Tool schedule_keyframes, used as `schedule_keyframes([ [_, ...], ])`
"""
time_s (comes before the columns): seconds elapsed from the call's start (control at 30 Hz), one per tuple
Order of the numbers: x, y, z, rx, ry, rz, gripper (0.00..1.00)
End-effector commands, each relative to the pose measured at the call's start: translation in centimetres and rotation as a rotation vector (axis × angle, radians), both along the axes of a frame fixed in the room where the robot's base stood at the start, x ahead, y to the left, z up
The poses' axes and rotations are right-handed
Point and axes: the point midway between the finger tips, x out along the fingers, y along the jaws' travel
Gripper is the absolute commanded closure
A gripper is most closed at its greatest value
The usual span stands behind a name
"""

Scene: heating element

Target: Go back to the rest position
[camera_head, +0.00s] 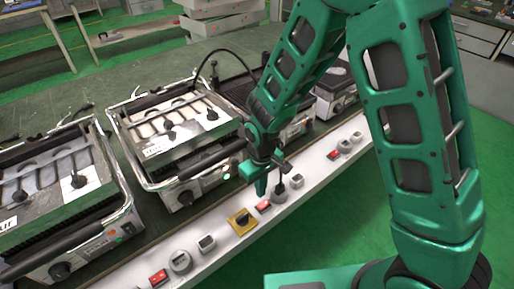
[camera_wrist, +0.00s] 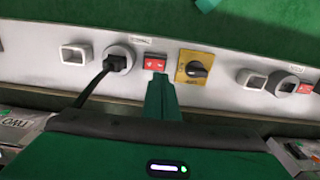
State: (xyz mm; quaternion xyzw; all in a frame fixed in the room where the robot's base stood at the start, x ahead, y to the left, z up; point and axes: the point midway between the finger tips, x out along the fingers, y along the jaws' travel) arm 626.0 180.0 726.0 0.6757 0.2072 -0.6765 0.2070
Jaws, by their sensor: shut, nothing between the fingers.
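My green gripper (camera_head: 262,187) is shut and empty, low over the white panel strip (camera_head: 215,228) along the bench front. In the wrist view my closed fingers (camera_wrist: 160,80) end at the lower edge of a red switch (camera_wrist: 155,61); I cannot tell whether they touch it. The red switch also shows in the head view (camera_head: 263,206), just below the fingertips. On one side of it is a yellow plate with a black rotary knob (camera_wrist: 194,69). On the other side is a round socket with a black plug (camera_wrist: 116,63).
Contact grills stand along the bench, one at left (camera_head: 60,190) and one in the middle (camera_head: 180,140), with more behind my arm. A black cable (camera_head: 207,61) arches above the bench. Open green floor (camera_head: 340,220) lies in front of the panel strip.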

Motion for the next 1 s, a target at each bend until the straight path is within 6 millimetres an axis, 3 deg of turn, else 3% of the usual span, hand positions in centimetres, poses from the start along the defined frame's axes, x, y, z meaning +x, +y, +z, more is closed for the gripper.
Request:
schedule_keyframes([
  [0.17, 0.2, -0.4, 0.3, -0.001, -0.002, -0.01, 1.0],
  [0.27, 0.7, -2.1, 1.7, -0.005, -0.009, -0.046, 1.0],
  [0.47, 1.7, -9.5, 7.3, -0.024, -0.026, -0.212, 1.0],
  [0.67, 0.1, -18.1, 13.0, -0.044, -0.031, -0.415, 1.0],
  [0.87, -4.0, -25.5, 17.7, -0.05, -0.027, -0.621, 1.0],
  [1.0, -7.9, -29.6, 20.4, -0.045, -0.022, -0.766, 1.0],
])
